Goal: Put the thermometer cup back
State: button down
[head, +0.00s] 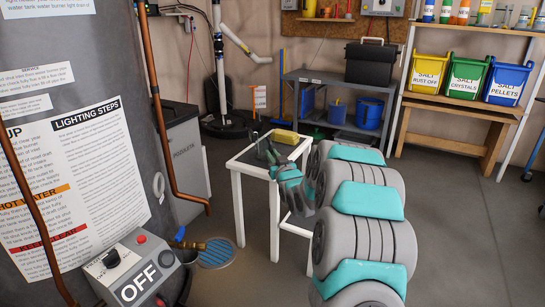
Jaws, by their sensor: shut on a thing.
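My gripper (273,156) is over the small white table (243,167), at the end of my grey and teal arm. It is shut on a small dark thing, which appears to be the thermometer cup (262,143). The cup is small in view and partly hidden by the fingers. I cannot tell whether its base touches the tabletop.
A yellow block (286,137) lies on the table's back part. A grey control box marked OFF (143,271) is on the tank at left. A grey shelf (343,132) with a black toolbox (371,63) stands behind. Open floor (465,240) lies at right.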

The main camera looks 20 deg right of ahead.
jog(key=c, duration=1.3)
grip_release()
jog(key=shift+f, duration=0.15)
jog(key=o, duration=0.4)
jog(key=shift+o, duration=0.2)
jog(key=shift+r, duration=0.2)
jog(key=s+a, duration=0.1)
jog(key=s, duration=1.1)
jog(key=shift+a+f+p, duration=0.15)
jog(key=shift+f+p, duration=0.05)
jog(key=shift+p, duration=0.2)
